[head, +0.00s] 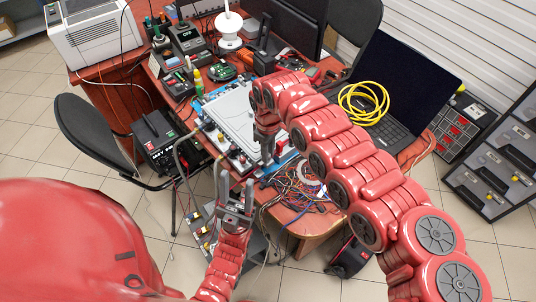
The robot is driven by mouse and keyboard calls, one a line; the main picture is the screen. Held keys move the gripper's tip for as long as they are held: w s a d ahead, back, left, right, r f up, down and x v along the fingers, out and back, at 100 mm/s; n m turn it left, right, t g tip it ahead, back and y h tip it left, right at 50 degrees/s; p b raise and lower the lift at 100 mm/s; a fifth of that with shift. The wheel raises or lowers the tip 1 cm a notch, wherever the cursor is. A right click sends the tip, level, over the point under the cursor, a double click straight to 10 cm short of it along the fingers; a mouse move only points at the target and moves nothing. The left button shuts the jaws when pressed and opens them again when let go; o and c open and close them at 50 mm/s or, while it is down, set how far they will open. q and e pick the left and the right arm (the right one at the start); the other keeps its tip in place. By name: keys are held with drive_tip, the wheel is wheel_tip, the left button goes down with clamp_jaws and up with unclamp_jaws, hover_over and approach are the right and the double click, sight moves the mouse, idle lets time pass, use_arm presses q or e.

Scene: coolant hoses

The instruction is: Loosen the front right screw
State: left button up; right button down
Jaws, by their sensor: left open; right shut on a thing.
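A flat silver-grey unit (228,108) lies on the table in front of me, on a blue edge or mat. Small parts and fittings (236,158) show along its near edge. My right gripper (266,158) points down at the unit's near right part. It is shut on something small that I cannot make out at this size. The front right screw cannot be told apart; my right gripper and arm cover that area. My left gripper (237,190) is open and empty, fingers up, in front of the table's near edge and apart from the unit.
Tangled coloured wires (298,190) lie at the table's near right corner. A laptop (405,85) carries a coiled yellow cable (363,103). Tools and a green circuit board (222,72) crowd the far left. A black chair (88,130) and a printer (92,32) stand left.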

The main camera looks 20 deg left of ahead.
drive_tip(key=shift+n, duration=0.3)
drive_tip(key=c, duration=0.7)
unclamp_jaws()
wheel_tip(320, 180, up, 17)
drive_tip(key=b, duration=0.2)
drive_tip(key=shift+r+b, duration=0.2)
drive_tip(key=shift+b, duration=0.2)
